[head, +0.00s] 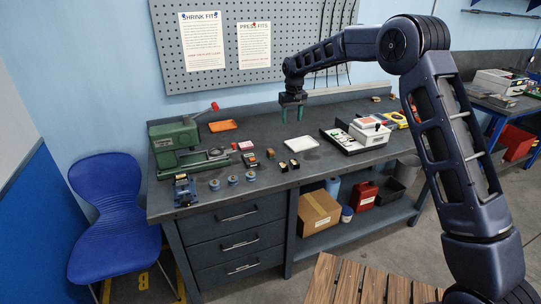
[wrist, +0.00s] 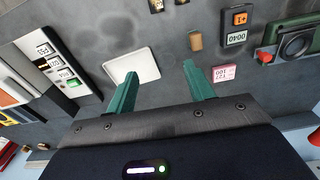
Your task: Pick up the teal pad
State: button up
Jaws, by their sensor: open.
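I cannot make out a separate teal pad in either view; the only teal parts I see are the two fingers of my gripper (head: 292,116). In the wrist view my gripper (wrist: 160,70) has its fingers wide apart with nothing between them. It is above the back middle of the bench. A flat white square pad or tray (head: 301,144) lies on the bench in front of my gripper. In the wrist view the white square (wrist: 130,62) shows beside the left finger, which overlaps its edge.
The dark bench (head: 330,106) carries a green press (head: 174,142), an orange tray (head: 222,126), several small blocks and rollers, and a white-topped instrument (head: 368,130). A pink block (wrist: 222,73) is near the right finger. A pegboard (head: 250,55) stands behind.

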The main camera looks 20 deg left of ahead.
send_near(270, 150)
jog(key=shift+n, duration=0.5)
notch_tip(270, 150, down, 4)
jog(key=shift+w+a+f, duration=0.1)
jog(key=shift+w+f, duration=0.15)
jog(key=shift+f, duration=2.9)
jog(key=c, duration=1)
jog(key=shift+c, duration=0.4)
jog(key=shift+r, duration=0.15)
notch_tip(270, 150, up, 20)
